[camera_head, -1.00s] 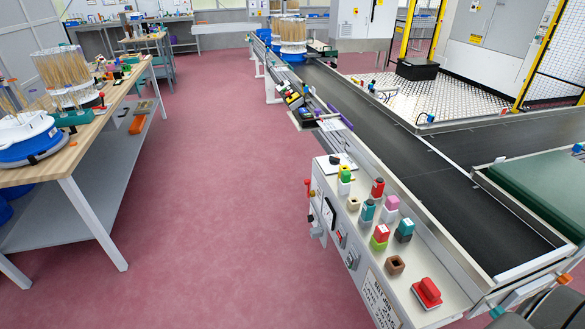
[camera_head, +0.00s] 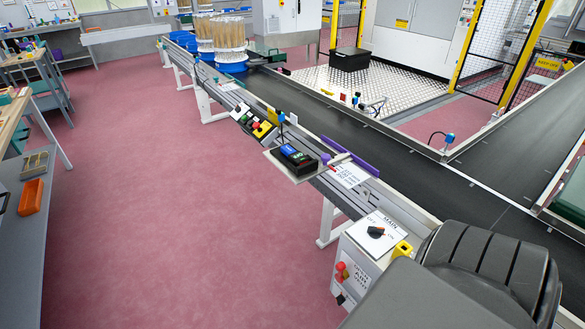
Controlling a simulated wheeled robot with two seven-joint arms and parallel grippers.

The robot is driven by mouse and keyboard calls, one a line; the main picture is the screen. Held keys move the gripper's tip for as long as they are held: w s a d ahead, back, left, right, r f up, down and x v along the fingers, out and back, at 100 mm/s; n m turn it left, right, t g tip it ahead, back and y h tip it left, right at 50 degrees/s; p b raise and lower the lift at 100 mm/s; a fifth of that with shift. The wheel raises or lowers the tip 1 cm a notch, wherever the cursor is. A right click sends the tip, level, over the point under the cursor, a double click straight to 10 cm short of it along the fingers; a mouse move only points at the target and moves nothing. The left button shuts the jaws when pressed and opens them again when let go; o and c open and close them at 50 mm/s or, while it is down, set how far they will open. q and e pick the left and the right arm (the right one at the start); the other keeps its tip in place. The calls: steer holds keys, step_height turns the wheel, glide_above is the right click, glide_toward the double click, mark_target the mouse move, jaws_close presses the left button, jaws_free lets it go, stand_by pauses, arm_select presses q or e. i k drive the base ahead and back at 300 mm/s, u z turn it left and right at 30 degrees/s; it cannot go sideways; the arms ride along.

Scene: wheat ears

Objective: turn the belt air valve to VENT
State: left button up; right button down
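The control box (camera_head: 350,262) stands beside the belt at lower right. Its top panel carries a black rotary knob (camera_head: 376,232) on a white plate marked MAIN. A red-tipped lever (camera_head: 341,270) sticks out of its left face beside a labelled plate (camera_head: 356,277). This may be the belt air valve; the lettering is too small to read surely, and so is the lever's setting. A dark grey link of my arm fills the lower right and hides the rest of the box. Neither gripper is in view.
The dark conveyor belt (camera_head: 400,160) runs from the back to the right. A black device (camera_head: 297,158) and a yellow-and-black button box (camera_head: 262,129) sit on its near edge. An orange bin (camera_head: 31,197) lies on the left shelf. The pink floor (camera_head: 180,200) is clear.

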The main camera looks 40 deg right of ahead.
mark_target(340, 267)
steer(key=i, duration=3.1)
steer(key=z, duration=3.25)
